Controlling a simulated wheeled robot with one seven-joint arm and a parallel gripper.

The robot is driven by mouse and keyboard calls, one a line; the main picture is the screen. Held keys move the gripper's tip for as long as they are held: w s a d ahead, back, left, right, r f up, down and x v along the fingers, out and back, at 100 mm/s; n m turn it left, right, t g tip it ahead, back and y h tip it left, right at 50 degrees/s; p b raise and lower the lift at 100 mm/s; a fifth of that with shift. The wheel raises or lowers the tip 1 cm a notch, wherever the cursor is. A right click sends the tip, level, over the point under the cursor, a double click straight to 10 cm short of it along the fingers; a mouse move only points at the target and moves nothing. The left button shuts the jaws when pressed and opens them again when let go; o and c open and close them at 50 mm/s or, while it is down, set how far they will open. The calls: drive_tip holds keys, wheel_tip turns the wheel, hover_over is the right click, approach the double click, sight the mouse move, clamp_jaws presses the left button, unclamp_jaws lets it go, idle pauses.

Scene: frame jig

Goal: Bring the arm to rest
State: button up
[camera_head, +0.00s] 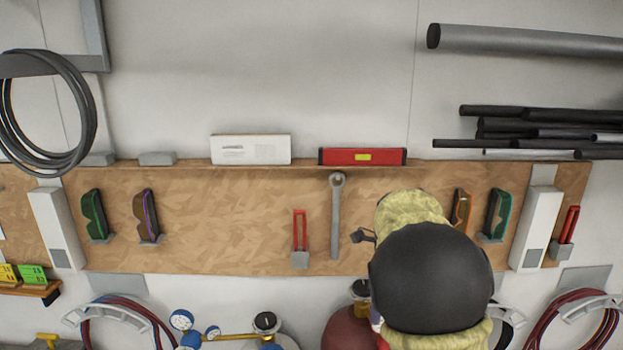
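My gripper is not in view, and I cannot make out any part of my arm. The head view shows a workshop wall with a wooden tool board (200,208) across its middle. How the arm stands cannot be told from this view.
A dark rounded helmet-like thing (432,278) with mottled yellow material above and below it hides part of the board. A wrench (336,220) and safety glasses (147,215) hang there. A red level (362,157) sits on top. Gas gauges (182,320) and hoses are below, dark pipes (540,114) upper right.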

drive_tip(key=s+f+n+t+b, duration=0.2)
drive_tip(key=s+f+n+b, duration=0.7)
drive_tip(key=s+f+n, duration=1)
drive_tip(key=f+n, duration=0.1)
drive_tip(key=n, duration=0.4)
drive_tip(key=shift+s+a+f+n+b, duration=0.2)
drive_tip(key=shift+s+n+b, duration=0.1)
drive_tip(key=shift+b, duration=0.1)
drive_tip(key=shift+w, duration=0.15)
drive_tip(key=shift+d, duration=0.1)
